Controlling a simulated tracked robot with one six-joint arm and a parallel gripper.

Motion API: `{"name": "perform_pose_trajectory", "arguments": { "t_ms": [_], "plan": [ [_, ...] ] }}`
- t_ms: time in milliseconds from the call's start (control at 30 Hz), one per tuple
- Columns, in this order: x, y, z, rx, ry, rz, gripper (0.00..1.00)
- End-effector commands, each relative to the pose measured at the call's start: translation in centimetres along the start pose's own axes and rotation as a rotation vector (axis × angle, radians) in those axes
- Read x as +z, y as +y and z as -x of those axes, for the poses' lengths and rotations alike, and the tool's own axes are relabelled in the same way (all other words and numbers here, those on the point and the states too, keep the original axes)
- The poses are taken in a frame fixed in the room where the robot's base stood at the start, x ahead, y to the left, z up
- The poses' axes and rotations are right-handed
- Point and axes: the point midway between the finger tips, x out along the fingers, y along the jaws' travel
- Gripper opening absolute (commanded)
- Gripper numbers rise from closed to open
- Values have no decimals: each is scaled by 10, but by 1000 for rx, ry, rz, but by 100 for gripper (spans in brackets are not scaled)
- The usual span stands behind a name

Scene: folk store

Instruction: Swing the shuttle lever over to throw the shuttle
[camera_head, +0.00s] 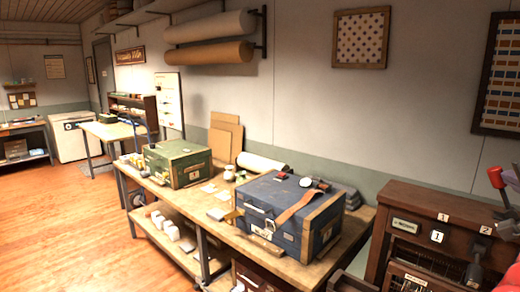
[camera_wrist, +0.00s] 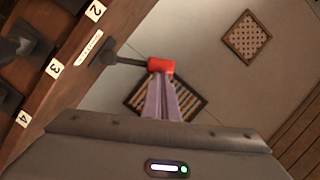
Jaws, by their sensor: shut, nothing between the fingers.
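The shuttle lever shows in the wrist view as a dark rod with a red knob (camera_wrist: 161,66). It projects from a wooden cabinet (camera_wrist: 75,40) with numbered tags. My gripper (camera_wrist: 160,84) has two pale purple fingers, closed together and empty. Their tips are right at the red knob; I cannot tell whether they touch it. In the head view the red knob (camera_head: 496,177) stands at the right edge above the wooden cabinet (camera_head: 420,203). The knob's far side is hidden.
A workbench (camera_head: 225,235) left of the cabinet carries a blue case (camera_head: 285,215) and a green box (camera_head: 178,162). Framed pictures hang on the wall behind. Wooden floor (camera_head: 60,220) is open at the left. Dark fittings (camera_wrist: 30,48) project from the cabinet beside the tags.

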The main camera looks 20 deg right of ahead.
Motion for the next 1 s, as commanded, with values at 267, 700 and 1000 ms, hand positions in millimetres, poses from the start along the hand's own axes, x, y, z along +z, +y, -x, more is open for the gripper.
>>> {"name": "perform_pose_trajectory", "arguments": {
  "t_ms": [267, 700, 1000],
  "plan": [
    [-1, 2, 0, 3, 0, 0, 0],
    [-2, 2, 13, 3, 4, 0, 0],
    [-2, 1, 54, 3, 7, 1, 0]
  ]
}}
